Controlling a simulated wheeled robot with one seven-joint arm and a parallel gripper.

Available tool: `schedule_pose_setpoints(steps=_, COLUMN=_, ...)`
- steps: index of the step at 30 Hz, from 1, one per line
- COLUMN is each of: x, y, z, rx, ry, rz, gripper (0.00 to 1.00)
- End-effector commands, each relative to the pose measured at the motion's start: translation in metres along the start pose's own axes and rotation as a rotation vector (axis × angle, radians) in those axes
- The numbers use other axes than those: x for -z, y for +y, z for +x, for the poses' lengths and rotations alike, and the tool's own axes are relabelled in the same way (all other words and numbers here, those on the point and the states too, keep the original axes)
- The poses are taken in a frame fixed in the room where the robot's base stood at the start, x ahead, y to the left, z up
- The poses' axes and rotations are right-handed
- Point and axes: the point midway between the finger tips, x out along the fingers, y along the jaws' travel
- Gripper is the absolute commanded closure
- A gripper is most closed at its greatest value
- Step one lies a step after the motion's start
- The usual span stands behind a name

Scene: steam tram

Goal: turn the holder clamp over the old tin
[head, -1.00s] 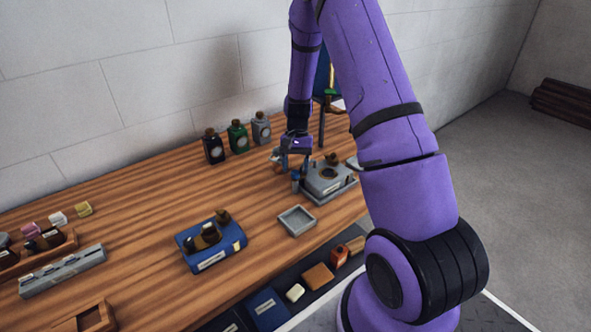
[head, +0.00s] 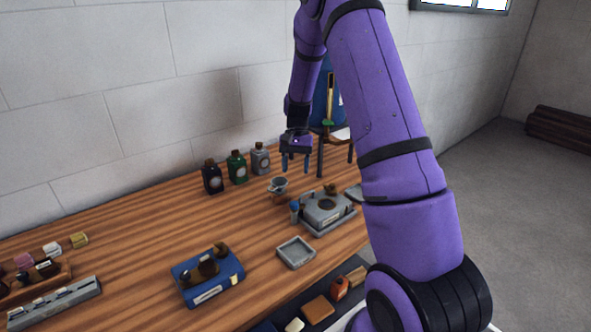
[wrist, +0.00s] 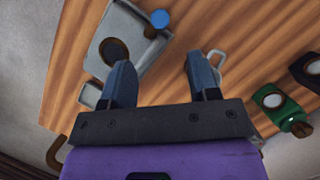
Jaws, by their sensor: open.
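A small grey cup-like piece with a brown part below it (head: 278,187), which looks like the holder clamp, stands on the bench; its exact tilt is hard to tell. A grey piece (wrist: 216,58) beside the right finger in the wrist view looks like the same thing. A shallow square grey open tin (head: 296,252), probably the old tin, sits near the bench's front edge. My gripper (head: 296,168) is open and empty, above and slightly right of the clamp. In the wrist view its two fingers (wrist: 161,80) are spread with bare bench between them.
A grey plate device with a round hole (head: 325,207) and a blue-topped piece (head: 295,211) stand right of the clamp. Three bottles (head: 237,167) stand behind. A blue box (head: 208,276) lies front left. Bench around the tin's left is clear.

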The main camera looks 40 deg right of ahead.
Motion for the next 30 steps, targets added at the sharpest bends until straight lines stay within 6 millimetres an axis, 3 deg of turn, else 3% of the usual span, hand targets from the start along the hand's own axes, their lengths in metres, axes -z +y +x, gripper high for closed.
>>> schedule_pose_setpoints(steps=15, x=-0.043, y=0.000, z=0.011, rx=0.013, ry=0.376, rz=0.080, gripper=0.45)
schedule_pose_setpoints(steps=20, x=-0.041, y=0.000, z=0.019, rx=0.016, ry=0.391, rz=0.086, gripper=0.45)
schedule_pose_setpoints(steps=30, x=-0.019, y=0.000, z=0.072, rx=0.015, ry=0.386, rz=0.087, gripper=0.45)
